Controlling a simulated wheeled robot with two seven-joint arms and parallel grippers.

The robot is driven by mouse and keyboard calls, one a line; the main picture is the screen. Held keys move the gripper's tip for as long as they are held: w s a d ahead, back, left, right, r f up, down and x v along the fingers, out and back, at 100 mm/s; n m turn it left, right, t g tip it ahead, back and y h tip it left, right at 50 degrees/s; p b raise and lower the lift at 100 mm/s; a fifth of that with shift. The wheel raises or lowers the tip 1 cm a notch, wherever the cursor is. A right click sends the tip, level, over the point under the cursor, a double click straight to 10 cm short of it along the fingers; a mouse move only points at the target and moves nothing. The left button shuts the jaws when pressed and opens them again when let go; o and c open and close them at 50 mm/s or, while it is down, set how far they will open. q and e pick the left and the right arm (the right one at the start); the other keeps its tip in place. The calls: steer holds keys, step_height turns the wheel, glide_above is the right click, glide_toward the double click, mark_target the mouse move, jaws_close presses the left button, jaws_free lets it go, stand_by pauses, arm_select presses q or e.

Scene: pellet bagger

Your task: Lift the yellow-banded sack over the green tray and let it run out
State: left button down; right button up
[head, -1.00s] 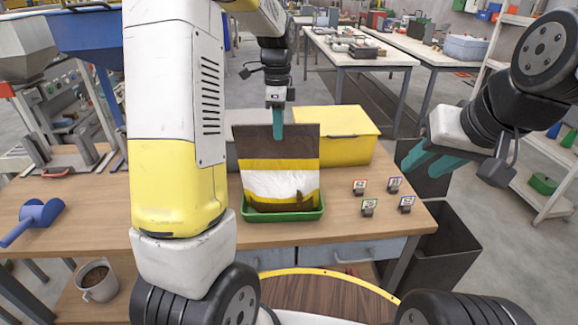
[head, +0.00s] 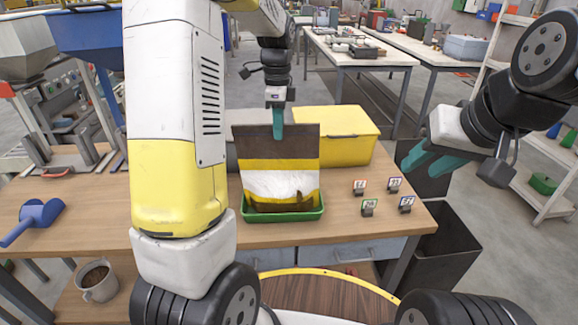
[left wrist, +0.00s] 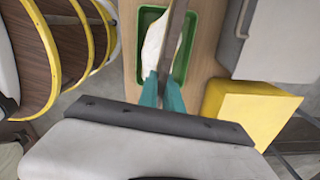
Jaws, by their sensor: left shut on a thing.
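The yellow-banded sack (head: 280,146), brown on top with yellow and white bands, hangs upright over the green tray (head: 284,215). My left gripper (head: 278,132) is shut on its top edge. In the left wrist view, the fingers (left wrist: 163,88) pinch the sack (left wrist: 165,45), seen edge-on above the green tray (left wrist: 181,68). Brown pellets (head: 283,203) show as a dark heap at the sack's lower edge, inside the tray. Whether the sack's bottom touches the tray is hidden.
A yellow bin (head: 340,138) stands behind the tray. Several small numbered card stands (head: 368,207) are to its right. A blue scoop (head: 37,217) lies at the bench's left; a cup of brown pellets (head: 97,280) sits lower down. A dark bin (head: 440,240) stands beyond the bench's right end.

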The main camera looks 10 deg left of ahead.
arm_select(q)
steer(key=shift+r, duration=0.15)
stand_by(0.3)
step_height(320, 180, up, 11)
stand_by(0.4)
stand_by(6.6)
